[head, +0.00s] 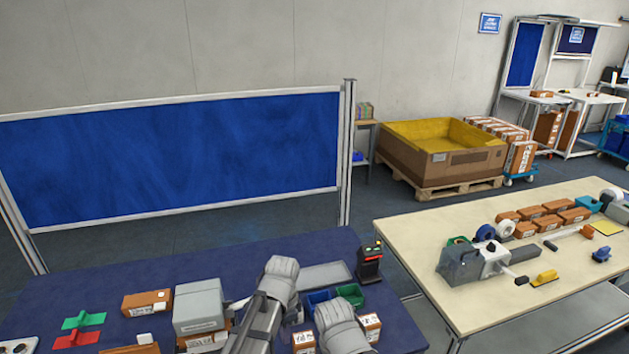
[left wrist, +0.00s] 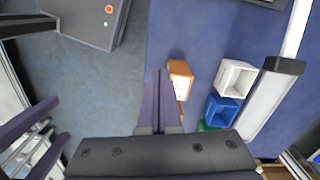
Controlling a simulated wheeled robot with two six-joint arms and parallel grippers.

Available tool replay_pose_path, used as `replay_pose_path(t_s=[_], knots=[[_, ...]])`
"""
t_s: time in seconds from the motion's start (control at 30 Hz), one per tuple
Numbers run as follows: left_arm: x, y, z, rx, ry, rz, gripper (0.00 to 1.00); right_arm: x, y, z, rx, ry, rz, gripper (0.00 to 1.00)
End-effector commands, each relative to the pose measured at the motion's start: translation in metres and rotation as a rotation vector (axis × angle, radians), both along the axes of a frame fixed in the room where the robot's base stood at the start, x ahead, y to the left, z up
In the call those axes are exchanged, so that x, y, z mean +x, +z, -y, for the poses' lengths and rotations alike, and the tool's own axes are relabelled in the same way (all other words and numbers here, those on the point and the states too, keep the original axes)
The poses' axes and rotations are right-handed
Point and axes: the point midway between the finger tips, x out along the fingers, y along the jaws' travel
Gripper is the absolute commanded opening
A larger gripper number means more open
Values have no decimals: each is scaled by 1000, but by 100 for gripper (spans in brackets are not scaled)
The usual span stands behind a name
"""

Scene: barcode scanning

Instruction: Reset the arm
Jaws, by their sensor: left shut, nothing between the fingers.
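My left gripper (left wrist: 160,85) is shut and empty in the left wrist view. Its narrow fingers lie close together, with a small brown box (left wrist: 181,78) just to their right; whether they touch it I cannot tell. In the head view my left arm comes down at the bottom middle over the blue table (head: 225,270), and its fingertips are hard to make out there. My right arm shows beside it at the bottom edge; its gripper is not visible.
A grey box (head: 198,303), a brown box (head: 147,302) and green (head: 84,319) and red pieces lie left of my arms. A blue bin (left wrist: 221,108) and a white bin (left wrist: 236,78) stand right of my fingers. A black device (head: 370,264) stands at the table's right edge.

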Motion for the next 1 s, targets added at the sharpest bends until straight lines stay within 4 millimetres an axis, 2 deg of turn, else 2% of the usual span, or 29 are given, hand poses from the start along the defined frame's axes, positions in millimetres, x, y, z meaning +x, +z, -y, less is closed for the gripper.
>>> replay_pose_path(t_s=[0.03, 0.27, 0.5, 0.7, 1.0], knots=[[-11, -9, 2, 4, 35, 0, 0, 0, -9, 0, 0, 1, 0, 80], [-55, -37, 10, 36, 277, 5, 0, 0, -38, 0, -1, 4, 0, 80], [-108, -70, 15, 75, 600, 29, 0, 0, -70, 0, -2, 8, 0, 80], [-123, -76, 16, 91, 726, 41, 0, 0, -77, 0, -2, 10, 0, 80], [-123, -75, 16, 92, 738, 42, 0, 0, -76, 0, -2, 10, 0, 80]])
